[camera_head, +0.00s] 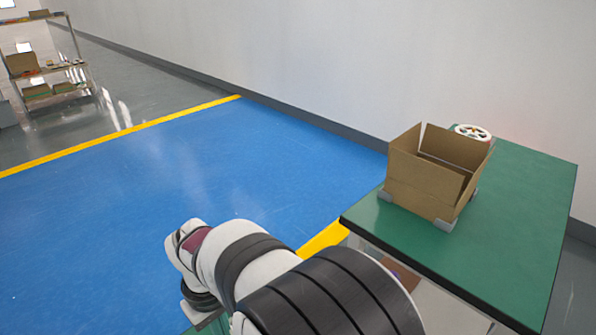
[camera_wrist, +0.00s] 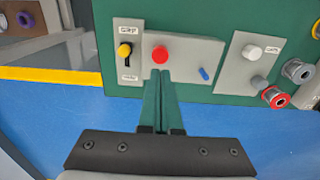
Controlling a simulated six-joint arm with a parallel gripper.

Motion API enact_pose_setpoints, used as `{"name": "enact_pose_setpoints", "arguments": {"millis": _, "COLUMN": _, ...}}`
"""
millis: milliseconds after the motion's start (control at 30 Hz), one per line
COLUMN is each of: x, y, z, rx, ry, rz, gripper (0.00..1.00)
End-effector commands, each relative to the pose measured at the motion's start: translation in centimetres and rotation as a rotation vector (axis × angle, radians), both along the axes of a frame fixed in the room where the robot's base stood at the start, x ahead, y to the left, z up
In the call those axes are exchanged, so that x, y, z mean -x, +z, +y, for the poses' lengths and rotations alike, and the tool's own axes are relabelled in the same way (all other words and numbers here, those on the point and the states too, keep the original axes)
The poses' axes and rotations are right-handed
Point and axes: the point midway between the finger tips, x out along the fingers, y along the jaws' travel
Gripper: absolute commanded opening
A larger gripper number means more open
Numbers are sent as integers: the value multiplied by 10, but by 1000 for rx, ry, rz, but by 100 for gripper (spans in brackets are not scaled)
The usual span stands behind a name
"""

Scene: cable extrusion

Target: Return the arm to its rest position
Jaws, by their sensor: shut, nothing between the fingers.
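My gripper (camera_wrist: 160,74) shows in the wrist view, its two green fingers closed together with nothing between them. The fingertips appear just below a red button (camera_wrist: 160,54) on a grey panel; I cannot tell how far apart they are. In the head view my white and black arm (camera_head: 290,285) reaches in from the bottom edge over the blue floor. My gripper itself does not show in the head view.
A green table (camera_head: 520,220) at right holds an open cardboard box (camera_head: 425,195) and a white reel (camera_head: 473,132). The wrist view shows a yellow knob (camera_wrist: 124,50), a white knob (camera_wrist: 252,52) and spools (camera_wrist: 275,97). The blue floor (camera_head: 120,220) is clear at left.

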Motion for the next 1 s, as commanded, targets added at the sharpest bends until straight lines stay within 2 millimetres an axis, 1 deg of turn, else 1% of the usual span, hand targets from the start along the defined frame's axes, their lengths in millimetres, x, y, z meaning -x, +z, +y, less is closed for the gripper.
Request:
{"name": "enact_pose_setpoints", "arguments": {"millis": 133, "x": 0, "y": 0, "z": 0, "rx": 0, "ry": -2, "rz": 0, "gripper": 0}}
{"name": "enact_pose_setpoints", "arguments": {"millis": 167, "x": 0, "y": 2, "z": -3, "rx": -1, "ry": -12, "rz": 0, "gripper": 0}}
{"name": "enact_pose_setpoints", "arguments": {"millis": 200, "x": 1, "y": 7, "z": -12, "rx": -4, "ry": -47, "rz": 1, "gripper": 0}}
{"name": "enact_pose_setpoints", "arguments": {"millis": 233, "x": 3, "y": 15, "z": -24, "rx": -9, "ry": -95, "rz": 4, "gripper": 0}}
{"name": "enact_pose_setpoints", "arguments": {"millis": 267, "x": 7, "y": 24, "z": -40, "rx": -15, "ry": -164, "rz": 8, "gripper": 0}}
{"name": "enact_pose_setpoints", "arguments": {"millis": 300, "x": 17, "y": 39, "z": -68, "rx": -25, "ry": -283, "rz": 16, "gripper": 0}}
{"name": "enact_pose_setpoints", "arguments": {"millis": 333, "x": 28, "y": 50, "z": -91, "rx": -34, "ry": -388, "rz": 24, "gripper": 0}}
{"name": "enact_pose_setpoints", "arguments": {"millis": 367, "x": 42, "y": 59, "z": -113, "rx": -43, "ry": -500, "rz": 33, "gripper": 0}}
{"name": "enact_pose_setpoints", "arguments": {"millis": 400, "x": 63, "y": 68, "z": -139, "rx": -56, "ry": -644, "rz": 47, "gripper": 0}}
{"name": "enact_pose_setpoints", "arguments": {"millis": 467, "x": 96, "y": 74, "z": -167, "rx": -76, "ry": -843, "rz": 67, "gripper": 0}}
{"name": "enact_pose_setpoints", "arguments": {"millis": 500, "x": 117, "y": 75, "z": -179, "rx": -89, "ry": -958, "rz": 80, "gripper": 0}}
{"name": "enact_pose_setpoints", "arguments": {"millis": 600, "x": 154, "y": 72, "z": -195, "rx": -113, "ry": -1167, "rz": 104, "gripper": 0}}
{"name": "enact_pose_setpoints", "arguments": {"millis": 700, "x": 171, "y": 68, "z": -199, "rx": -123, "ry": -1261, "rz": 117, "gripper": 0}}
{"name": "enact_pose_setpoints", "arguments": {"millis": 767, "x": 174, "y": 67, "z": -199, "rx": -124, "ry": -1274, "rz": 121, "gripper": 0}}
{"name": "enact_pose_setpoints", "arguments": {"millis": 1000, "x": 173, "y": 68, "z": -199, "rx": -124, "ry": -1269, "rz": 121, "gripper": 0}}
